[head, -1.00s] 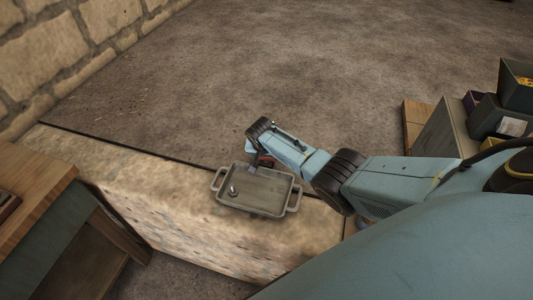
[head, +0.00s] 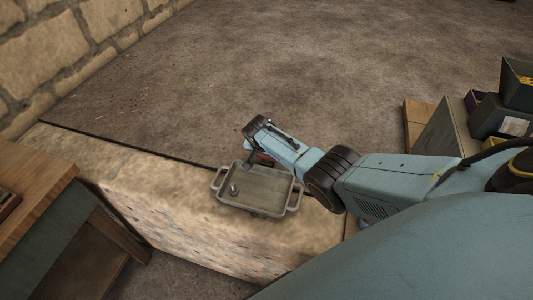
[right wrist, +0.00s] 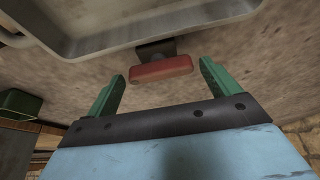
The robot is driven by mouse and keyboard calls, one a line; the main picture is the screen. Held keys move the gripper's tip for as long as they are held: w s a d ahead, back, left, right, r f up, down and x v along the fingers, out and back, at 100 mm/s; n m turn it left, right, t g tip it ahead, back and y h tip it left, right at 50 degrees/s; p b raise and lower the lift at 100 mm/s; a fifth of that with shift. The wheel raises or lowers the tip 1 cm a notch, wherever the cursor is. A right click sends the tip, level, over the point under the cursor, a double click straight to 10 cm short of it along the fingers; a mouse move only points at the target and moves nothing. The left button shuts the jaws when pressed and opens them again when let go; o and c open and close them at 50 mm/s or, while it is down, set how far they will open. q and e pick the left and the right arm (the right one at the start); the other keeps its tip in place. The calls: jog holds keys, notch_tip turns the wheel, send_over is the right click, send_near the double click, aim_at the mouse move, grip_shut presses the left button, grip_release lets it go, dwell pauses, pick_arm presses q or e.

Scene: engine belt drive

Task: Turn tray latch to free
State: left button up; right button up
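A grey metal tray (head: 262,197) with a handle at each end lies on a stone ledge in the head view; its edge also shows at the top of the right wrist view (right wrist: 130,30). The latch (right wrist: 161,69) is a red bar on a dark mount beside the tray's rim. My right gripper (right wrist: 161,74) is open, with its green fingers apart on either side of the red bar and visible gaps at both ends. In the head view my right gripper (head: 250,160) is at the tray's far edge, mostly hidden by its wrist. My left gripper is not in view.
A small metal part (head: 234,188) sits in the tray's left end. The stone ledge (head: 150,180) is clear to the left of the tray. A wooden table (head: 30,200) stands at the left, and dark bins (head: 495,118) stand at the right.

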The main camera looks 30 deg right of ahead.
jog(key=shift+o, duration=0.3)
jog(key=shift+a+r, duration=0.1)
jog(key=shift+r, duration=0.2)
jog(key=p+v, duration=0.5)
jog(key=v, duration=0.7)
jog(key=shift+s+a+r+p, duration=0.15)
jog(key=shift+s+r+p, duration=0.05)
jog(key=shift+r+p, duration=0.2)
